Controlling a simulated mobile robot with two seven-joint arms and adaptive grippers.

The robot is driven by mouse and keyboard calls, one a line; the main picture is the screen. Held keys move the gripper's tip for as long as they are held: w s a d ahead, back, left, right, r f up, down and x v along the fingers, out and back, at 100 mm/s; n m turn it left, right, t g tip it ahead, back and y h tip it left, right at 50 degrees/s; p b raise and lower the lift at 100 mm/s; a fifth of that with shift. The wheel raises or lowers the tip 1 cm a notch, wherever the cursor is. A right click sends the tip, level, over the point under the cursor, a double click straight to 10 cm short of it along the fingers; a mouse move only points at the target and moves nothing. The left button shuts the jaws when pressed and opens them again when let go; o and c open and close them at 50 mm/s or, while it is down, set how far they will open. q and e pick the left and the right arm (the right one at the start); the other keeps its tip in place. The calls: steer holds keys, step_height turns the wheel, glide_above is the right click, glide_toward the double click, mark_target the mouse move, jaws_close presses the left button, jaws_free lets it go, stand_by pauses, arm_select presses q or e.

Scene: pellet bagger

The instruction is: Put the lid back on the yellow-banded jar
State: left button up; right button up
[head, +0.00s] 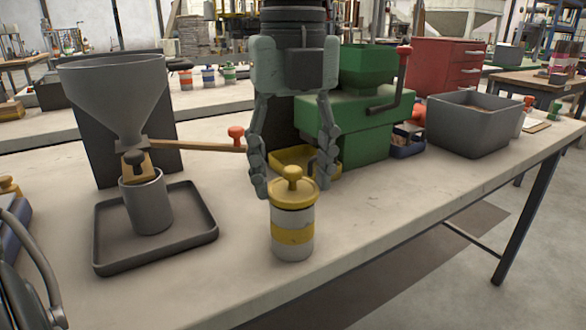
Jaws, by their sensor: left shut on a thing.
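The yellow-banded jar (292,250) stands upright near the front edge of the bench, a pale cylinder with a yellow band. Its yellow lid (292,194) with a round knob is on the jar's mouth and looks level; I cannot tell whether it is fully seated. My left gripper (292,186) points down from above, with one finger on each side of the lid. It is shut on the lid. My right gripper is not in view.
Left of the jar, a grey hopper (115,90) stands over a cup (148,205) on a dark tray (205,232). Behind the gripper are a yellow tray (331,176) and a green machine (365,150). A grey bin (462,135) stands right. Bench right of the jar is clear.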

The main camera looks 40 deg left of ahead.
arm_select(q)
steer(key=shift+f+b, duration=0.2)
steer(key=shift+b, duration=0.75)
stand_by(2.3)
stand_by(0.3)
steer(key=o, duration=0.9)
steer(key=o, duration=0.5)
steer(key=shift+c, duration=0.2)
steer(key=shift+r, duration=0.1)
steer(key=shift+r+p, duration=2.35)
steer(key=shift+r, duration=1.1)
